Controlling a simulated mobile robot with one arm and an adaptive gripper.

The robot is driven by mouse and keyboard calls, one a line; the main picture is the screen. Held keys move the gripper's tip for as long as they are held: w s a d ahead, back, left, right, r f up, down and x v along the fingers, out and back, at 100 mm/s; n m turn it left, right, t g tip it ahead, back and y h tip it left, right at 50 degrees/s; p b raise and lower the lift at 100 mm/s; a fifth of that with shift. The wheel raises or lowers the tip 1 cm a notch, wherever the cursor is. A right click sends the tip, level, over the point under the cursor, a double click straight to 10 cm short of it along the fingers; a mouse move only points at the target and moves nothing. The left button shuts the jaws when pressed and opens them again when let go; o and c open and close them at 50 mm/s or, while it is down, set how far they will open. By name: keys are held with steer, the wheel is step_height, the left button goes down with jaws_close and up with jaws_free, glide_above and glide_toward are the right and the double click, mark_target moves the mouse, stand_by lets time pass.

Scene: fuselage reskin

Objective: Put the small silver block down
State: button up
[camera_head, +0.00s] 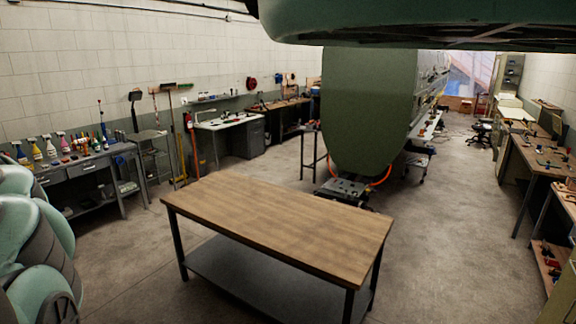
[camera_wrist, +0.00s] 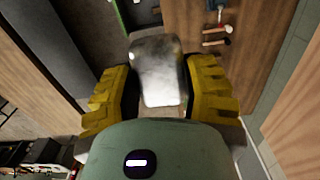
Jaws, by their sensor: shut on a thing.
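The small silver block (camera_wrist: 160,72) shows in the wrist view, shiny and grey with a bright reflection on its face. My gripper (camera_wrist: 160,84) has its two yellow ridged fingers shut on either side of the block. The block is held out in front of the palm, and wooden surfaces show beyond it. How far it is above them I cannot tell. Neither the block nor my gripper can be made out in the head view.
A bare wooden table (camera_head: 280,222) with a dark lower shelf stands in front. A large green fuselage panel (camera_head: 368,105) stands behind it. Tool benches (camera_head: 75,170) line the walls. In the wrist view, hand tools (camera_wrist: 216,28) lie on a wooden surface at upper right.

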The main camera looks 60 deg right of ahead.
steer(key=shift+r, duration=0.6)
